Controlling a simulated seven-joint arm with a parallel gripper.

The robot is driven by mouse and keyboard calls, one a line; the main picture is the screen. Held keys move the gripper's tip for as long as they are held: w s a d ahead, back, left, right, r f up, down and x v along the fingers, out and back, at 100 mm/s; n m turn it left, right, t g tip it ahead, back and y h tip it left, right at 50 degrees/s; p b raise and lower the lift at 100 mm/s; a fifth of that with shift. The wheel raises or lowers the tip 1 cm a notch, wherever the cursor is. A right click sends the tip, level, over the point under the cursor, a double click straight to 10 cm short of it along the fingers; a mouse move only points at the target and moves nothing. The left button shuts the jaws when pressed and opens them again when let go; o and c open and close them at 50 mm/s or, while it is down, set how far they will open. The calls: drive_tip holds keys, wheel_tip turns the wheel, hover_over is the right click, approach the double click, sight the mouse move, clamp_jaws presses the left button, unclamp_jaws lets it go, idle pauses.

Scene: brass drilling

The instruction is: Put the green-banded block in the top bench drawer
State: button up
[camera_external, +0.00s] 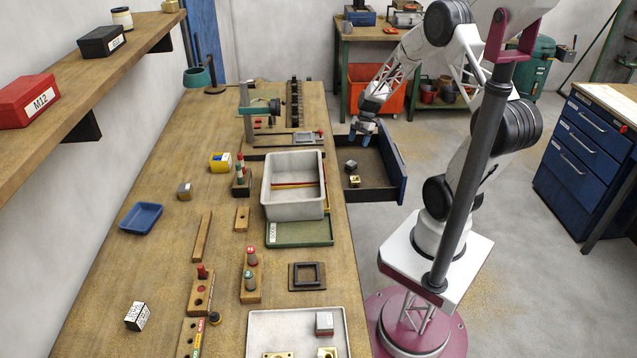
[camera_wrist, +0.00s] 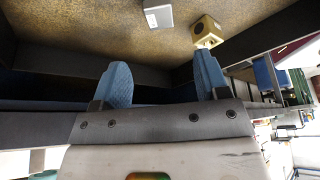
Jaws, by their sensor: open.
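The bench drawer (camera_external: 378,190) is pulled out from the right side of the bench, with a blue front. A small grey block (camera_external: 351,165) and a brass block (camera_external: 354,181) lie apart on its floor. The wrist view also shows the grey block (camera_wrist: 158,13) and the brass block (camera_wrist: 207,30), which has a round hole. I cannot make out a green band on either. My gripper (camera_external: 362,133) is over the far part of the drawer, its blue fingers apart and empty. In the wrist view the fingers (camera_wrist: 160,82) point toward the drawer floor.
A grey bin (camera_external: 268,205) stands on the bench beside the drawer. A drilling stand (camera_external: 247,110) is farther back. The drawer's near floor is clear.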

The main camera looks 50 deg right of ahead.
drive_tip(key=s+a+r+m+h, duration=0.1)
drive_tip(key=s+a+r+m, duration=0.2)
drive_tip(key=r, duration=0.4)
drive_tip(key=s+a+r+m+h, duration=0.1)
drive_tip(key=s+a+r+m, duration=0.1)
drive_tip(key=a+r, duration=0.4)
drive_tip(key=s+a+r+m, duration=0.2)
drive_tip(key=a+r+m, duration=0.1)
drive_tip(key=r, duration=0.6)
drive_tip(key=s+a+r+m+t+h, duration=0.1)
drive_tip(key=s+a+r+m, duration=0.3)
drive_tip(key=s, duration=0.4)
drive_tip(key=s+a+r+m+t+h, duration=0.1)
drive_tip(key=s+a+r+m, duration=0.3)
drive_tip(key=s, duration=0.5)
drive_tip(key=shift+a+r+m+t+h, duration=0.3)
drive_tip(key=shift+a+r+m, duration=0.1)
drive_tip(key=shift+r+m, duration=0.6)
